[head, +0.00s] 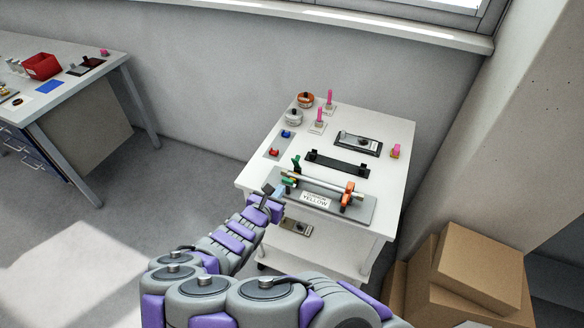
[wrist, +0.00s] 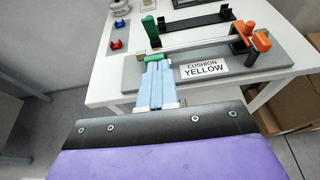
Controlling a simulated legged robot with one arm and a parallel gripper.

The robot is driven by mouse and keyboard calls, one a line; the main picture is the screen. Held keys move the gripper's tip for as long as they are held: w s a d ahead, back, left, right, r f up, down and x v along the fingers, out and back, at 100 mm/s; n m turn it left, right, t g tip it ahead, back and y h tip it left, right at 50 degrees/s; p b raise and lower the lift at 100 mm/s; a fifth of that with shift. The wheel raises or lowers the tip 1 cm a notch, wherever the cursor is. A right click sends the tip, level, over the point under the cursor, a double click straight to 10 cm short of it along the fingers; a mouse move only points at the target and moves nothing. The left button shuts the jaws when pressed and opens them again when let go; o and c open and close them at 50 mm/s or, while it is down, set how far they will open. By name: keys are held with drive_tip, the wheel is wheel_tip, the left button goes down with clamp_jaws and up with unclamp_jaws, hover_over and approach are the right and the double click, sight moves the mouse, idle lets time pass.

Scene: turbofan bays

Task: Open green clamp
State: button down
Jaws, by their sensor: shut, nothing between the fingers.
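The green clamp (wrist: 151,32) is at the left end of a grey plate on the white cart, with its green handle standing up. A lower green part (wrist: 155,57) shows just past my fingertips. In the head view, the green clamp (head: 296,163) stands at the left end of a metal rod. My gripper (wrist: 157,70) is shut with its light blue fingers together, pointing at the clamp's base. In the head view my gripper (head: 279,192) is at the cart's front left edge. The fingertips hide part of the clamp's base; I cannot tell whether they touch it.
An orange clamp (head: 348,193) holds the rod's right end. A label (wrist: 204,69) reads "CUSHION YELLOW". A black bracket (head: 336,163) lies behind the rod. Pink pegs (head: 319,120) stand farther back. Cardboard boxes (head: 470,270) are at right; the floor at left is clear.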

drive_tip(key=b, duration=0.3)
approach(294, 162)
drive_tip(key=f, duration=0.1)
drive_tip(key=w+d+f, duration=0.1)
drive_tip(key=d+f, duration=0.1)
drive_tip(key=shift+w+f, duration=0.35)
drive_tip(key=shift+f, duration=0.05)
drive_tip(key=w, duration=0.1)
drive_tip(key=w+r, duration=0.1)
drive_tip(key=w, duration=0.1)
drive_tip(key=shift+w+a+r, duration=0.1)
drive_tip(key=shift+a+r, duration=0.1)
drive_tip(key=shift+r, duration=0.2)
drive_tip(key=shift+d+r, duration=0.15)
drive_tip(key=shift+d, duration=0.4)
drive_tip(key=shift+w+a+r+g+p, duration=0.2)
drive_tip(key=shift+a+g+p, duration=0.1)
drive_tip(key=shift+p, duration=0.55)
